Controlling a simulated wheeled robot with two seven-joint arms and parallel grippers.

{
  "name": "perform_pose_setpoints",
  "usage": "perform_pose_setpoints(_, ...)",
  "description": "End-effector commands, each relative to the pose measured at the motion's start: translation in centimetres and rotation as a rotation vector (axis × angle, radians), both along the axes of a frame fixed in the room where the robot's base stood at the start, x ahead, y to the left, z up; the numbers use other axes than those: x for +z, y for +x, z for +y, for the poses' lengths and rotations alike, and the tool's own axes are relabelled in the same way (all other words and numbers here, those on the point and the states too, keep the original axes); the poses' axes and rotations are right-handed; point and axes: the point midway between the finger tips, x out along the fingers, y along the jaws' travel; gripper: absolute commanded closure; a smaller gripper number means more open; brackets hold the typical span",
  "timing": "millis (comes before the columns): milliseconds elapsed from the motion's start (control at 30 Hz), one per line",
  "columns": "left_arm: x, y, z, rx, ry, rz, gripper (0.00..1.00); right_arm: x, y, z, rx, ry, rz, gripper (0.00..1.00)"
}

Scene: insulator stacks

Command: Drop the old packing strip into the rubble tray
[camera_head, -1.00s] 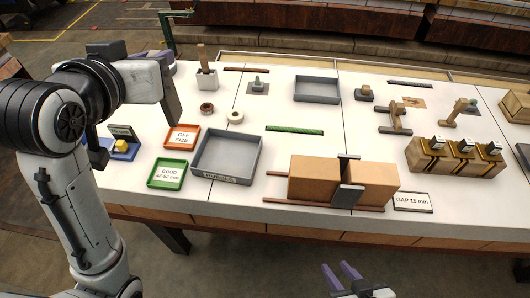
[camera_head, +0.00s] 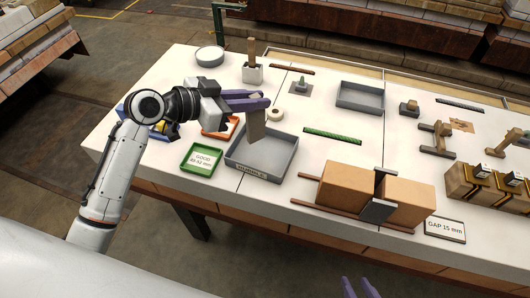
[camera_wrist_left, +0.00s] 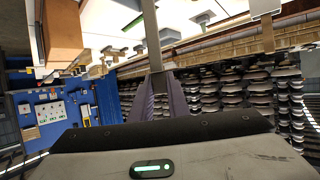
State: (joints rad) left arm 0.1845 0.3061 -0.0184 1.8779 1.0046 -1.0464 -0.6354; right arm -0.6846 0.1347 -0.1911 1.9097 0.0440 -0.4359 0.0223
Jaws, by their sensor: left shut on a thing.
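My left gripper (camera_head: 258,102) is shut on a flat grey-brown strip, the old packing strip (camera_head: 256,126). The strip hangs down from the fingers above the grey rubble tray (camera_head: 281,174), its lower end over the tray's back left part. In the left wrist view the strip (camera_wrist_left: 150,36) stands out from between the purple fingers. The tray has low walls and a label on its front wall, and its visible floor looks empty. My right gripper (camera_head: 358,288) shows only its purple fingertips at the bottom edge, set apart with nothing between them.
A green tray (camera_head: 201,160) and an orange tray (camera_head: 233,127) sit left of the rubble tray. A green strip (camera_head: 333,136) lies to its right. Tan blocks (camera_head: 342,188) with a grey clamp stand at front right. A white tape ring (camera_head: 275,114) lies behind.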

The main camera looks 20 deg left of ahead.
Motion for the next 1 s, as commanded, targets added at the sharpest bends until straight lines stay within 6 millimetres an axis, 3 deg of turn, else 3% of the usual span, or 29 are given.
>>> perform_pose_setpoints(300, -4.2, 0.0, 0.0, 0.002, -0.003, 0.002, 1.00, -3.4, 0.0, 0.0, 0.000, 0.000, 0.000, 0.69)
perform_pose_setpoints(667, -4.7, 0.0, 0.0, 0.002, 0.000, 0.002, 1.00, -3.8, -0.1, 0.0, -0.001, -0.001, 0.002, 0.69)
perform_pose_setpoints(700, -4.7, 0.0, 0.0, 0.002, 0.000, 0.002, 0.83, -3.8, -0.1, 0.0, -0.001, -0.001, 0.002, 0.69)
perform_pose_setpoints(800, -4.7, 0.0, 0.0, 0.002, 0.000, 0.002, 0.67, -3.8, -0.1, 0.0, -0.001, -0.001, 0.002, 0.69)
perform_pose_setpoints(1000, -4.7, 0.0, 0.0, 0.002, 0.000, 0.002, 0.63, -3.8, -0.1, 0.0, -0.001, -0.001, 0.002, 0.69)
